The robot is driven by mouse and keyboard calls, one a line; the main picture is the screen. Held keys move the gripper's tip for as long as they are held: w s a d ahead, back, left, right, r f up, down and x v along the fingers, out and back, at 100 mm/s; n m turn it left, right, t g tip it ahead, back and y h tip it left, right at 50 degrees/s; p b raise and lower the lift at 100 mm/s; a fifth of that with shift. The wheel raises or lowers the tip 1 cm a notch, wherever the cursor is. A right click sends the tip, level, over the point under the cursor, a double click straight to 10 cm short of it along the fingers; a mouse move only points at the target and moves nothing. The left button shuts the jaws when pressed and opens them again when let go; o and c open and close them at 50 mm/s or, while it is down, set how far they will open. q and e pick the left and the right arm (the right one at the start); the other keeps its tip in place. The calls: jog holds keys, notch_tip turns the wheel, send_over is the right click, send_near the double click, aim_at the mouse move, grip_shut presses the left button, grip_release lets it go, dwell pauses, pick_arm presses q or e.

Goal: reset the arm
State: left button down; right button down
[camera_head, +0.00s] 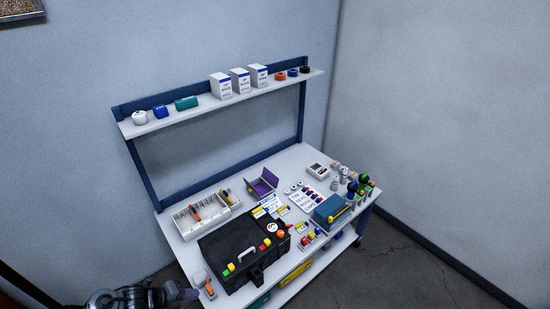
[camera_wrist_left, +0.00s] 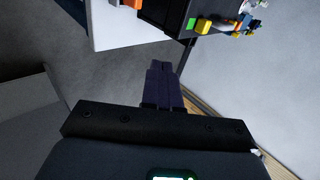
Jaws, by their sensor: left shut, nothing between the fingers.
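My left gripper (camera_head: 190,294) shows at the bottom left of the head view, beside the workbench's near left corner and off the bench. In the left wrist view its two dark fingers (camera_wrist_left: 160,84) lie together, shut and empty, pointing toward the bench edge with grey floor beyond them. My left arm comes in from the lower left. My right gripper is not in either view.
A white workbench (camera_head: 178,238) holds a black case (camera_head: 217,246), a divided tray (camera_head: 195,226), a purple box (camera_head: 262,186) and a blue box (camera_head: 328,209). An orange-handled tool (camera_head: 208,287) lies at the near left corner. A shelf (camera_head: 205,104) bears white boxes.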

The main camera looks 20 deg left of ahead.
pick_arm(q)
jog(key=s+d+r+n, duration=0.1)
jog(key=s+d+n, duration=0.25)
jog(key=d, duration=0.65)
jog(key=s+d+r+n, duration=0.15)
jog(key=s+d, duration=0.25)
jog(key=d, duration=0.7)
jog(key=s+a+r+n+g+y, duration=0.1)
jog(key=s+r+n+g+y, duration=0.1)
jog(key=s+r+n, duration=0.45)
jog(key=s+a+r+n+g+y, duration=0.1)
jog(key=r+n+g+y, duration=0.2)
jog(key=n, duration=0.7)
notch_tip(320, 180, up, 30)
jog(key=t+p, duration=0.1)
jog(key=p, duration=2.8)
jog(key=shift+s+a, duration=0.25)
jog(key=shift+s, duration=0.1)
